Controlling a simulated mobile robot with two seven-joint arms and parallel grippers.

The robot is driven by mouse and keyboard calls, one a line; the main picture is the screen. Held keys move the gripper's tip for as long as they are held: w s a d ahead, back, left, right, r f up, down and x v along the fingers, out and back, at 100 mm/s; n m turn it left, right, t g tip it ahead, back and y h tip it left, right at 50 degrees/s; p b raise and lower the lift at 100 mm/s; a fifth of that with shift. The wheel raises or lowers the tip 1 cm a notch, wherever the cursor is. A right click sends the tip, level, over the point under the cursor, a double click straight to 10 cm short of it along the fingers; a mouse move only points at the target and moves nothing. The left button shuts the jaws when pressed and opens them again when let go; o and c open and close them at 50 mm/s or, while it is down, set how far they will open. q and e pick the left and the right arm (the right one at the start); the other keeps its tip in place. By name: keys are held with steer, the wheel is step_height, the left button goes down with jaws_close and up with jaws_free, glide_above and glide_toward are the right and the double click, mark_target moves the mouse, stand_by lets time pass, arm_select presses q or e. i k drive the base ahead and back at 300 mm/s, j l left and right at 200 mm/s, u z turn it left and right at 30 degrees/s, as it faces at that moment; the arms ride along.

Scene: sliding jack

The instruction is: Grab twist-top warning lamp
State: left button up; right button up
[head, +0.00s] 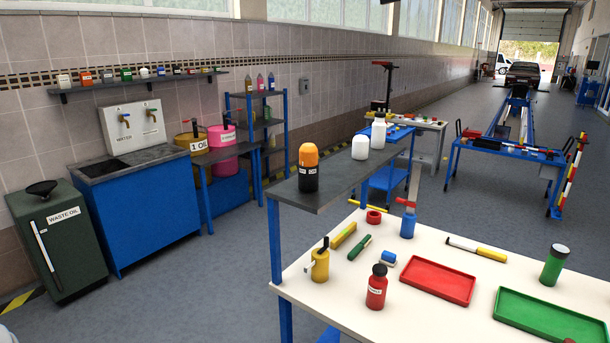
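The likely warning lamp (308,170) has an orange domed top on a black body with small white labels. It stands upright near the left end of the dark grey raised shelf (335,189) above the white workbench. Neither of my grippers shows in the head view, so their positions and states are not visible. Nothing touches the lamp.
Two white bottles (360,147) stand farther back on the shelf. Below, the white workbench (340,295) holds a yellow can (320,265), a red bottle (376,290), a red tray (438,281) and a green tray (545,318). Open floor (205,290) lies left of the bench.

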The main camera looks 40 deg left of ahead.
mark_target(308, 177)
steer(key=i+j, duration=0.1)
steer(key=j, duration=0.6)
steer(key=i+j, duration=0.15)
steer(key=j, duration=0.55)
steer(key=i+j, duration=0.1)
steer(key=j, duration=0.6)
steer(key=i+j+z, duration=0.1)
steer(key=j, duration=0.6)
steer(key=i+j, duration=0.15)
steer(key=j, duration=0.55)
steer(key=i+j, duration=0.1)
steer(key=j, duration=0.6)
